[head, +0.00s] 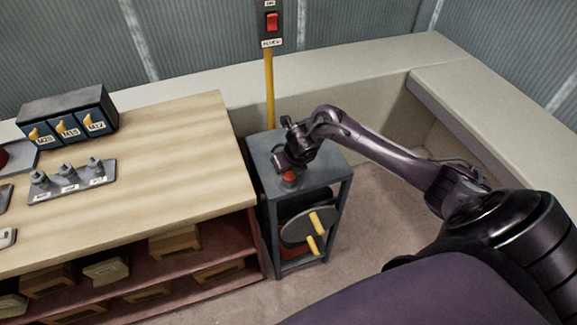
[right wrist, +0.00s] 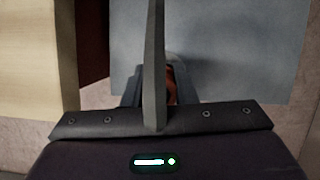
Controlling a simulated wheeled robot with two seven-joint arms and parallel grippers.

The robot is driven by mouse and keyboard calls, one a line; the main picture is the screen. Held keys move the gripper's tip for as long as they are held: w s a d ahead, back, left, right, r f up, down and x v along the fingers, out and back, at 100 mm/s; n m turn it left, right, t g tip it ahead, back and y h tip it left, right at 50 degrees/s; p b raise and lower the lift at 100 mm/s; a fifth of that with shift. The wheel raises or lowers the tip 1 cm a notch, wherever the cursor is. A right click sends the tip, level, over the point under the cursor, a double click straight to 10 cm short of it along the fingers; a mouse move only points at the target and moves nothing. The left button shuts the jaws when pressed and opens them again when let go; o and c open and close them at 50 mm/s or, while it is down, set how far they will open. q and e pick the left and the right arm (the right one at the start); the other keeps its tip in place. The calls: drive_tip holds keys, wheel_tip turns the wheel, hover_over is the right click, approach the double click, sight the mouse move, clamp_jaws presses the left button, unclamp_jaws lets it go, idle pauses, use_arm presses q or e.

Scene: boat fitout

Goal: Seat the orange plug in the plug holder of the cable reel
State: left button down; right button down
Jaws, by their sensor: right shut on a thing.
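The orange plug (head: 290,177) shows as a small orange-red patch just under my right gripper (head: 288,167), over the grey top of the cable reel stand (head: 325,160). My right gripper is shut on the plug. In the right wrist view the orange plug (right wrist: 171,86) is mostly hidden behind a dark finger. A grey shape around the plug's lower part may be the plug holder (head: 287,187); I cannot tell whether the plug is inside it or just above it. The reel (head: 294,229) with yellow handles hangs in the stand below. My left gripper is not in view.
A wooden workbench (head: 180,150) stands close left of the stand, with a labelled bin box (head: 67,115) and a grey fitting rack (head: 70,184). A yellow post (head: 269,90) with a red switch (head: 271,22) rises behind. Floor to the right is clear.

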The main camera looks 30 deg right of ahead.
drive_tip(key=c, duration=1.1)
unclamp_jaws()
drive_tip(key=v, duration=0.8)
drive_tip(key=shift+f, duration=0.1)
